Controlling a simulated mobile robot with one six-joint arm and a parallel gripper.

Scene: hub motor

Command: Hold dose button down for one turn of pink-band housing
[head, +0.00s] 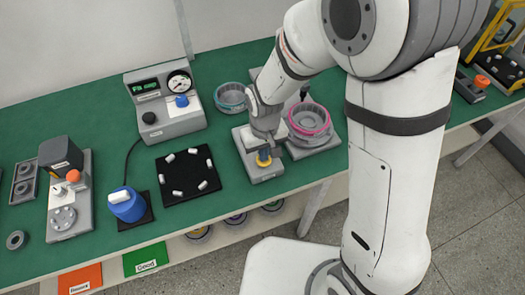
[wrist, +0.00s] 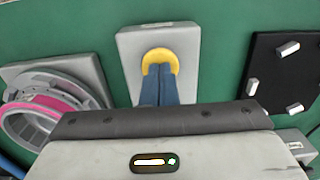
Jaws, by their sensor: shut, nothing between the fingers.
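The dose button (head: 261,162) is a yellow round cap on a grey block, also seen in the wrist view (wrist: 157,56). My gripper (head: 265,155) is shut and empty, its blue fingers (wrist: 159,76) pointing down over the button's middle. They appear to touch it; I cannot tell how far it is pressed. The pink-band housing (head: 309,119) is a round grey ring with a pink band, seated on a grey stand to the right of the button in the head view. In the wrist view the housing (wrist: 30,122) is at the left, partly hidden by my wrist.
A teal-band housing (head: 230,95) lies behind the block. A black mat (head: 188,176) with several white pieces lies to the left. A gauge box (head: 165,104) and a blue bottle (head: 126,206) stand further left. Green table shows between these things.

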